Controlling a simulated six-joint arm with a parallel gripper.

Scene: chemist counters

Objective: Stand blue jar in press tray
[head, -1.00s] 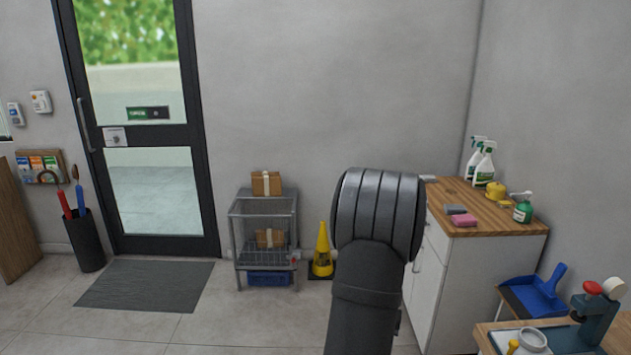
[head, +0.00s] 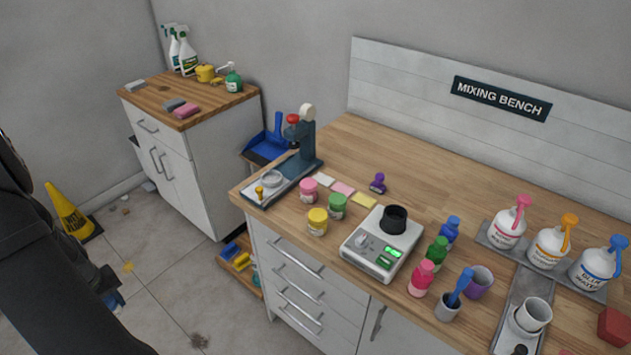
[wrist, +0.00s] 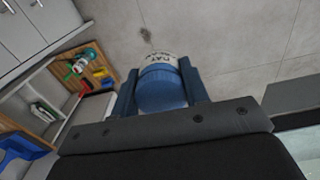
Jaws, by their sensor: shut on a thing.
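The blue jar (wrist: 161,92) with a white label is between the two fingers of my gripper (wrist: 162,88) in the wrist view, and the gripper is shut on it. Its blue lid faces the wrist camera, and the floor shows behind it. In the head view, a small blue part (head: 114,301) shows by my dark arm at the lower left, well away from the bench; most of the gripper is hard to make out there.
Pink (head: 309,190), green (head: 337,206) and yellow jars (head: 317,222) stand right of the press, near a scale (head: 383,245) and several bottles. Floor there is mostly open.

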